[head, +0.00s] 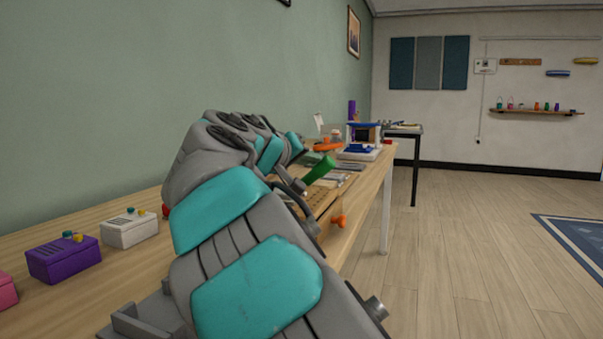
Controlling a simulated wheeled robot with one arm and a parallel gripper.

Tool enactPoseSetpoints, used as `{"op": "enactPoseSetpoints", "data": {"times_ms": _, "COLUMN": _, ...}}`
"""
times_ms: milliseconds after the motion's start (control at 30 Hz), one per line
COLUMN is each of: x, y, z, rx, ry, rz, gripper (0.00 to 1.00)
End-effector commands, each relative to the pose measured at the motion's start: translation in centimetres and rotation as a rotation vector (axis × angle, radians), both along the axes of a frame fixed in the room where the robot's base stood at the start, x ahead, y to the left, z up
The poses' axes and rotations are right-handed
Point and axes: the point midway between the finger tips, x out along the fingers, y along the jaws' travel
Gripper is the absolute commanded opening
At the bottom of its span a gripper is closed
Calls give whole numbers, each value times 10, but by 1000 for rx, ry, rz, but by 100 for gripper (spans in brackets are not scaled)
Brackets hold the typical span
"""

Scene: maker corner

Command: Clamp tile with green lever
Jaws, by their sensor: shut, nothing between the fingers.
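A green lever (320,170) sticks up at a slant over the wooden workbench (372,190), just right of my arm. Its lower end meets a small grey part beside my arm, and the rest of its mount is hidden. A tan board with holes (322,203) lies under it, partly covered by my arm. I cannot make out the tile. My arm reaches forward over the bench, and my gripper is hidden behind its links.
An orange knob (340,220) sits at the bench's right edge. Behind the lever are an orange object (327,146) and a blue-and-white device (361,150). White (130,231) and purple (62,262) boxes stand at the left.

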Motion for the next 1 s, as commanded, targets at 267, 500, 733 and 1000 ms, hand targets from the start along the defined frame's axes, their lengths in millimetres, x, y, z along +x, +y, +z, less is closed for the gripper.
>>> {"op": "enactPoseSetpoints", "data": {"times_ms": 267, "x": -5, "y": -14, "z": -11, "rx": 41, "ry": -14, "rz": -4, "gripper": 0}}
{"op": "enactPoseSetpoints", "data": {"times_ms": 500, "x": -7, "y": -20, "z": -14, "rx": 39, "ry": -13, "rz": -4, "gripper": 0}}
{"op": "enactPoseSetpoints", "data": {"times_ms": 733, "x": -8, "y": -21, "z": -16, "rx": 39, "ry": -12, "rz": -3, "gripper": 0}}
{"op": "enactPoseSetpoints", "data": {"times_ms": 1000, "x": -8, "y": -21, "z": -16, "rx": 39, "ry": -12, "rz": -3, "gripper": 0}}
